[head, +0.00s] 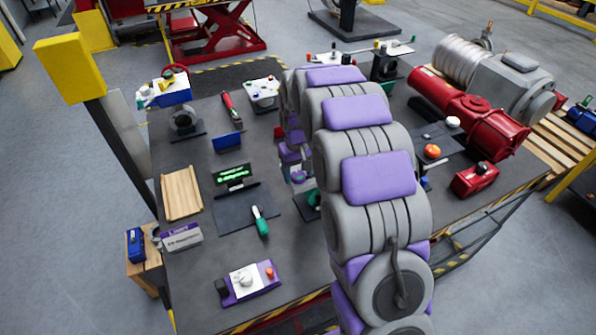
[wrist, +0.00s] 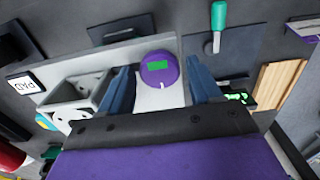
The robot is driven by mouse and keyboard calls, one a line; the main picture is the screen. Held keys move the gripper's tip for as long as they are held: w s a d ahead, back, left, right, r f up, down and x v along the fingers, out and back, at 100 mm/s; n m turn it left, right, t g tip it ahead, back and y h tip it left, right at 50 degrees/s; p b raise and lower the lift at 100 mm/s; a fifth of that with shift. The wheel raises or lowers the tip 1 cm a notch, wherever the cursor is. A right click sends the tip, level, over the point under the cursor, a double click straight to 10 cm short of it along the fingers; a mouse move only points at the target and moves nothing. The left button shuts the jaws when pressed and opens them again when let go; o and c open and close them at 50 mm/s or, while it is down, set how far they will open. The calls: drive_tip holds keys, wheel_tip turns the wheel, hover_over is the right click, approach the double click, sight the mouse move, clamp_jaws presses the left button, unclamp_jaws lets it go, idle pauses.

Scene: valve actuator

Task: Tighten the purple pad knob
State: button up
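The purple pad knob (wrist: 160,69) is a round purple dial with a green display on top and a small white mark at its rim. It sits on a pale plate (wrist: 158,98) in the wrist view. My gripper (wrist: 158,66) is open, with one blue finger on each side of the knob. Small gaps seem to show between the fingers and the knob; contact cannot be told. A white PAD sign (wrist: 24,84) lies left of the plate.
A grey tray (wrist: 75,95) stands close to the left finger. A green-handled tool (head: 262,223) lies on a dark mat (head: 235,212). Red machinery (head: 470,115) occupies the table's right side.

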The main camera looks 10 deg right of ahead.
sight(298, 175)
drive_tip(key=shift+o, duration=0.6)
drive_tip(key=shift+s, duration=0.1)
wheel_tip(298, 175, up, 17)
drive_tip(key=shift+r+p, duration=0.15)
drive_tip(key=shift+p, duration=0.15)
drive_tip(key=s+f+b, duration=0.2)
drive_tip(key=s+f, duration=0.2)
drive_tip(key=s, duration=0.9)
drive_tip(key=s+f+m+g+b, duration=0.1)
drive_tip(key=s+f+b, duration=0.2)
drive_tip(key=s, duration=1.1)
drive_tip(key=s+f+m+b, duration=0.1)
drive_tip(key=s+f+b, duration=0.2)
drive_tip(key=s, duration=1.1)
wheel_tip(298, 175, down, 3)
drive_tip(key=shift+f+g, duration=0.1)
drive_tip(key=shift+g, duration=0.3)
